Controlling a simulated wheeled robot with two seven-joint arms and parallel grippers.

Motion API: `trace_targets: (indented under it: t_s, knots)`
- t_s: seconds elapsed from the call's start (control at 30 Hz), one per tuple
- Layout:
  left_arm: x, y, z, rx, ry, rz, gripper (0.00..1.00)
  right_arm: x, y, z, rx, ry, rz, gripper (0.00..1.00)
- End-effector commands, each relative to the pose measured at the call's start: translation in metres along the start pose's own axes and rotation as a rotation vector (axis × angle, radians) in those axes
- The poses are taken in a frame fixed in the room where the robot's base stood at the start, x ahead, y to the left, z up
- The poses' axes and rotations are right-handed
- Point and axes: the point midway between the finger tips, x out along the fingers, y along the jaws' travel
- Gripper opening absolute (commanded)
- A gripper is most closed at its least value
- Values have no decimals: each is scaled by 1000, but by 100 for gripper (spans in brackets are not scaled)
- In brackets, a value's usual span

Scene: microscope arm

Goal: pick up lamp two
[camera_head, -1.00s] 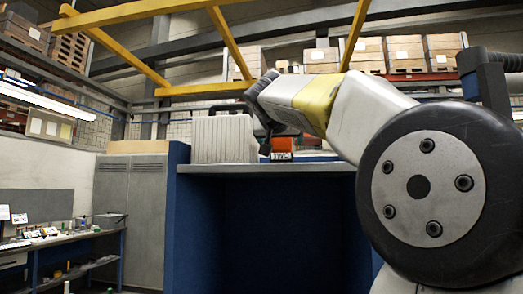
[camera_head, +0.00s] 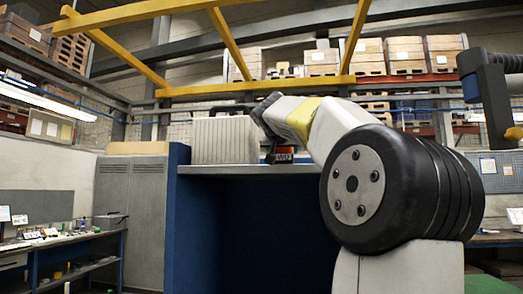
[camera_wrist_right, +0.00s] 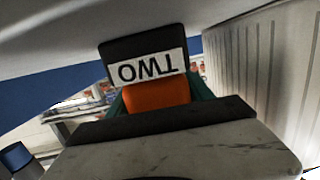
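Lamp two (camera_head: 284,154) is a small orange block with a black part and a white label. It stands on the grey shelf top (camera_head: 225,170), right of a pale ribbed case. In the right wrist view its label reads TWO upside down, with orange (camera_wrist_right: 155,97) below it. Teal-green edges flank the orange; I cannot tell whether they belong to the lamp or my fingers. My right gripper (camera_head: 268,144) is at the lamp's left side, mostly hidden by shadow and the wrist. Its opening cannot be made out. My left gripper is out of view.
The ribbed case (camera_head: 224,140) stands close on the lamp's left and fills the right of the wrist view. The shelf's blue side panel (camera_head: 178,220) drops below. A dark jointed arm (camera_head: 490,95) hangs at the upper right. Grey lockers (camera_head: 130,215) stand left.

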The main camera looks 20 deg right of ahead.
Motion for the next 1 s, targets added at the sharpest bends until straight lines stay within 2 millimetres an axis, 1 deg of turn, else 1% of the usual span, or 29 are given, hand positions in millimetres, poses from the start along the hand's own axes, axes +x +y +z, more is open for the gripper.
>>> trace_targets:
  t_s: [0.03,0.07,0.1,0.17,0.2,0.23,0.47,0.63,0.77,0.93,1.0]
  knots:
    - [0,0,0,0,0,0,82,0,0,0,0,0,0,44]
    - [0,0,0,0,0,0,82,0,0,0,0,0,0,38]
    - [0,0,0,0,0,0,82,0,0,0,0,0,0,30]
    - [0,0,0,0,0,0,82,0,0,0,0,0,0,19]
    - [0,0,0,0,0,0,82,0,0,0,0,0,0,11]
    - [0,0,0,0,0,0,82,0,0,0,0,0,0,7]
    - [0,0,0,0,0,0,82,-1,0,-1,0,1,-1,7]
    - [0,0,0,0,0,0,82,-1,0,-7,0,3,-1,7]
    - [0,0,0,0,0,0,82,-3,-1,-17,1,3,-1,7]
    - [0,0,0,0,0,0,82,-6,0,-38,2,3,-1,7]
    - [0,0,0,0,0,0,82,-14,18,-37,2,3,4,7]
